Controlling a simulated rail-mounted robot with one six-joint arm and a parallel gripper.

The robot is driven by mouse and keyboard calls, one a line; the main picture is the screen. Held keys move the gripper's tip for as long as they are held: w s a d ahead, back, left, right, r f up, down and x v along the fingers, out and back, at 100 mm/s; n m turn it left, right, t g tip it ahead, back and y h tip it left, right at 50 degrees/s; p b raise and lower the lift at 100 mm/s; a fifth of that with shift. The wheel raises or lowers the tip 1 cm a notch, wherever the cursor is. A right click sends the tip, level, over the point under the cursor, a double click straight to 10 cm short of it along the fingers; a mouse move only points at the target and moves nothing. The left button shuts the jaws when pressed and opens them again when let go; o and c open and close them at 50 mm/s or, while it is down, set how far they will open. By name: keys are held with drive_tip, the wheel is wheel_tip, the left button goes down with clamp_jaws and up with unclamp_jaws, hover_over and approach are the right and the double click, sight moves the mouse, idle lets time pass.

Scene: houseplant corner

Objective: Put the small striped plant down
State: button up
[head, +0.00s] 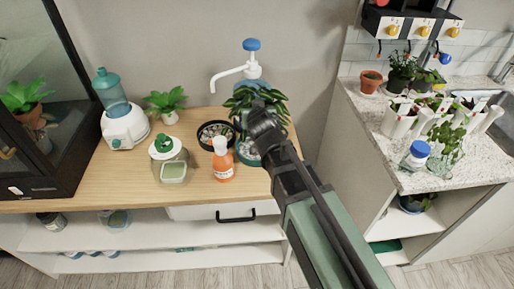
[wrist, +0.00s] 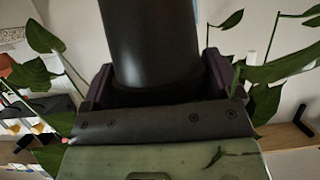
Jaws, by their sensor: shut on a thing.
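My gripper (head: 262,120) is over the right part of the wooden counter. In the wrist view its jaws are shut on a smooth black cylinder (wrist: 150,45), which looks like the plant's pot. The leafy plant (head: 243,98) shows around my gripper in the head view, with dark green leaves. Leaves (wrist: 30,73) also spread on both sides of the jaws in the wrist view. My gripper hides most of the pot in the head view. I cannot tell whether the pot touches anything below.
A round black tray with pebbles (head: 207,128) and an orange bottle (head: 223,165) stand close left of my gripper. A white pump dispenser (head: 252,62) is behind. A green-lidded jar (head: 168,160) is farther left. A green round dish (head: 243,157) lies partly hidden below my gripper.

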wheel_tip(320, 180, down, 8)
drive_tip(key=b, duration=0.5)
drive_tip(key=shift+b, duration=0.35)
drive_tip(key=shift+r, duration=0.25)
drive_tip(key=shift+f, duration=0.15)
drive_tip(key=o, duration=0.8)
drive_tip(key=shift+r+p, duration=0.2)
drive_tip(key=shift+p, duration=0.1)
drive_tip(key=shift+s+d+r, duration=0.1)
drive_tip(key=shift+s+r, duration=0.1)
drive_tip(key=shift+s, duration=0.1)
drive_tip(key=p+v, duration=0.2)
drive_tip(key=v, duration=0.4)
drive_tip(key=shift+s+p, duration=0.35)
drive_tip(key=shift+p, duration=0.05)
